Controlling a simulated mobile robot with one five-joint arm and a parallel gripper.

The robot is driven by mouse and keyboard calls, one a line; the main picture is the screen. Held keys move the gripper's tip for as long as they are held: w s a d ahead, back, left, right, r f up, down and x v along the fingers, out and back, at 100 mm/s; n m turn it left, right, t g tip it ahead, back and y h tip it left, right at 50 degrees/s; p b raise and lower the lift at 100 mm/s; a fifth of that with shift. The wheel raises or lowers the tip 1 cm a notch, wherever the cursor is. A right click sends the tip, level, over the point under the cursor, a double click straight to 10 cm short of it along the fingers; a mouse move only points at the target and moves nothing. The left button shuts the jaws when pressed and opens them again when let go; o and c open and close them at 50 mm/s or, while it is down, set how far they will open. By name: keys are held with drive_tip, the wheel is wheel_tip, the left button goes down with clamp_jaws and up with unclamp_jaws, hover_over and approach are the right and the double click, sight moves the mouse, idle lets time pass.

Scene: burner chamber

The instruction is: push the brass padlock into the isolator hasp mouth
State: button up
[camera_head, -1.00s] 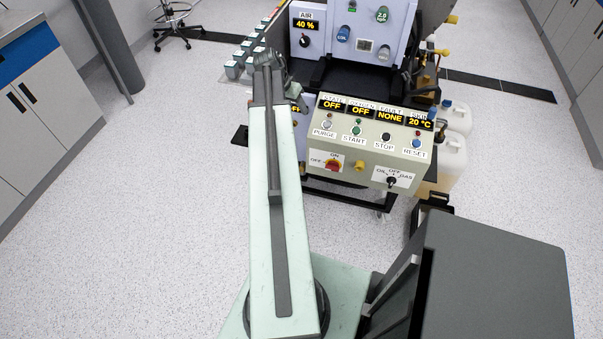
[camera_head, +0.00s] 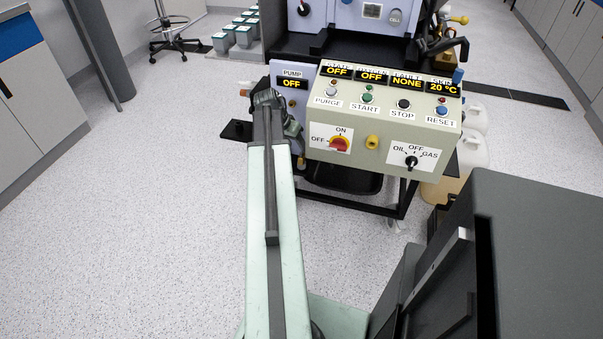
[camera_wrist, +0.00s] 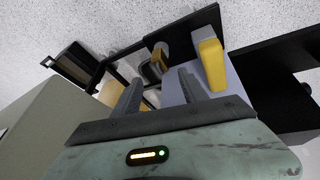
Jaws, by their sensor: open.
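My gripper (camera_wrist: 158,82) is open in the wrist view, its two dark fingers apart with nothing held between them. In the head view my arm ends at the left edge of the control panel (camera_head: 385,110), and the fingers cannot be made out there. A red and yellow isolator switch (camera_head: 339,144) is on the panel front, with a small brass-yellow piece (camera_head: 372,142) right of it. I cannot tell whether this piece is the padlock. The wrist view shows a yellow block (camera_wrist: 212,64) beyond the right finger. The hasp mouth cannot be made out.
An oil/gas selector (camera_head: 411,162) is right of the isolator. A pump display (camera_head: 291,84) is close to my arm's end. Pale jugs (camera_head: 470,154) stand right of the rig. A dark plate (camera_wrist: 280,75) is right of the fingers. Floor left of my arm is clear.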

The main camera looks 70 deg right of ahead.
sight(301, 154)
drive_tip(key=b+x, duration=0.3)
drive_tip(key=x, duration=0.1)
drive_tip(key=b+x, duration=0.4)
drive_tip(key=shift+w, duration=0.2)
drive_tip(key=shift+r, duration=0.15)
clamp_jaws()
